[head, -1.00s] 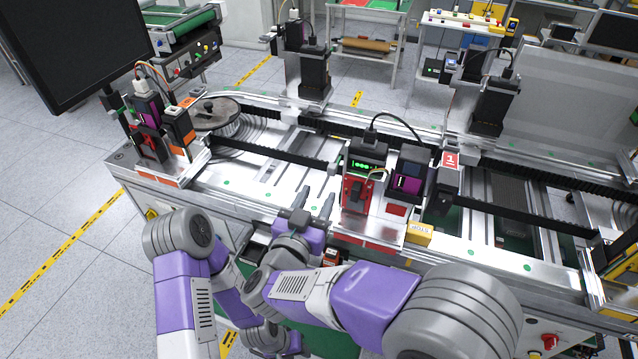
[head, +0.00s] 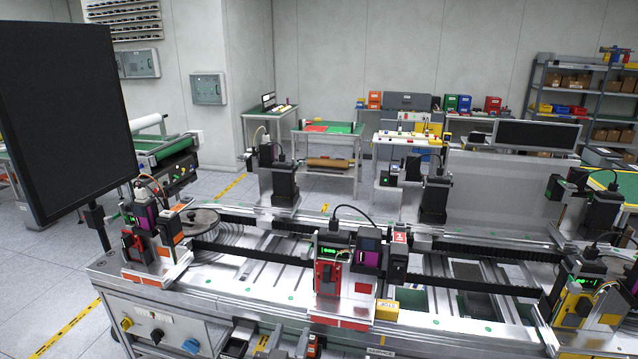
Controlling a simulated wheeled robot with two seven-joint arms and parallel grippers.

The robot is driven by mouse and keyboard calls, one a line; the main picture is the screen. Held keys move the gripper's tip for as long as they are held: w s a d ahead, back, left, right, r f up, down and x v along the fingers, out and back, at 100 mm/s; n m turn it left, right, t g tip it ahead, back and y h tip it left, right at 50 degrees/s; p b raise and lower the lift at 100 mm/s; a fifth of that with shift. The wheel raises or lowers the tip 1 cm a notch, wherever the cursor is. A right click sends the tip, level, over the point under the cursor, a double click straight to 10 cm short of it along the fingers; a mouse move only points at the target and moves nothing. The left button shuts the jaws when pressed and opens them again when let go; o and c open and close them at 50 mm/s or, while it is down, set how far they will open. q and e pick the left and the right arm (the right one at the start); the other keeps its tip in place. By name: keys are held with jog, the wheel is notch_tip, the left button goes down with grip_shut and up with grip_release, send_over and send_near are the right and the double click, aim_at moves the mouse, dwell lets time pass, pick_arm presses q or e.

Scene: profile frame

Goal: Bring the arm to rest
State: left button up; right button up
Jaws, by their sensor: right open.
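The rest of the right arm is below the picture. My left gripper and left arm are out of view.
A red and black station (head: 330,275) stands on the bench, with a yellow box (head: 387,310) beside it. A dark monitor (head: 65,115) hangs at the left. Another device station (head: 150,240) is at the bench's left end. Floor at lower left is clear.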

jog(key=w+d+f+n+g+y, duration=0.1)
jog(key=w+d+f+g+y, duration=0.15)
jog(key=w+f, duration=0.5)
jog(key=s+d+f+g+y, duration=0.1)
jog(key=s+d+f+g, duration=0.15)
jog(key=f, duration=0.45)
jog(key=s+d+f+g, duration=0.1)
jog(key=d+f, duration=0.2)
jog(key=f, duration=0.4)
jog(key=s+d+f+g+y, duration=0.1)
jog(key=d+f+g, duration=0.1)
jog(key=f, duration=0.4)
jog(key=s+d+f+g+y, duration=0.1)
jog(key=s+d+f+g, duration=0.1)
jog(key=s+f+g, duration=0.2)
jog(key=s+d+f+m+g+y, duration=0.1)
jog(key=s+d+f+g+y, duration=0.1)
jog(key=s+f, duration=0.8)
jog(key=s+d+g, duration=0.1)
jog(key=s+g, duration=0.1)
jog(key=s, duration=0.5)
jog(key=shift+d+m+g, duration=0.2)
jog(key=shift+m+g, duration=0.1)
jog(key=shift+g, duration=0.1)
jog(key=shift+w+f, duration=0.1)
